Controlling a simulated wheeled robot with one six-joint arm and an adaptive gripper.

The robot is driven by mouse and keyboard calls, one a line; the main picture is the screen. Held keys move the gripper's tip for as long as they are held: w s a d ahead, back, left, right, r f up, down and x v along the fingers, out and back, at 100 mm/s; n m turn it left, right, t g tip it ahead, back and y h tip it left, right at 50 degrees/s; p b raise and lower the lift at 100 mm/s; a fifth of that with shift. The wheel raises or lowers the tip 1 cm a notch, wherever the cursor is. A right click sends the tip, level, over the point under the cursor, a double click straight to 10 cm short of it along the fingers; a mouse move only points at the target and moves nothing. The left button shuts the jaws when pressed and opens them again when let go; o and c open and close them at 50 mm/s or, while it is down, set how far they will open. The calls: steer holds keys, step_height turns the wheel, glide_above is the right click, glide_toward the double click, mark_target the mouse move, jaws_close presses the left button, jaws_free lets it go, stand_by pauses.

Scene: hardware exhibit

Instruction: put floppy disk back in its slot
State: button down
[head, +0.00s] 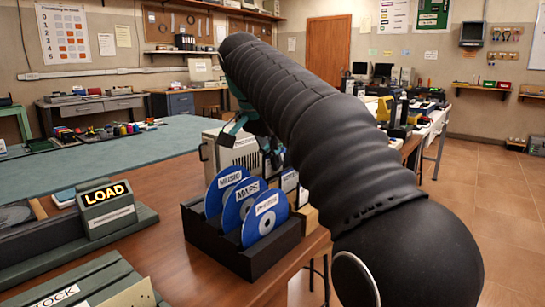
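My gripper (273,158), with teal and dark parts, points down above the back of a black rack (212,246). My arm hides much of it, so I cannot tell whether it is open or holds anything. The rack holds blue discs labelled MUSIC (216,194), MAPS (232,212) and a third disc (261,227) whose label seems to read PHOTOS. White-labelled items (290,181) stand behind the discs, partly hidden; they may be floppy disks, but I cannot tell. No empty floppy slot can be made out.
A lit LOAD sign (106,207) stands on a dark green base left of the rack. A beige vented case (237,152) stands behind the rack. A green board (72,291) fills the lower left. Bare wooden table (177,257) lies between board and rack.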

steer(key=shift+f+b, duration=0.3)
steer(key=shift+f, duration=0.3)
steer(key=c, duration=1.2)
jaws_free()
steer(key=shift+c, duration=0.2)
step_height(320, 180, up, 3)
steer(key=p, duration=0.3)
steer(key=shift+r, duration=0.2)
steer(key=shift+r+p, duration=0.5)
steer(key=shift+r, duration=1.85)
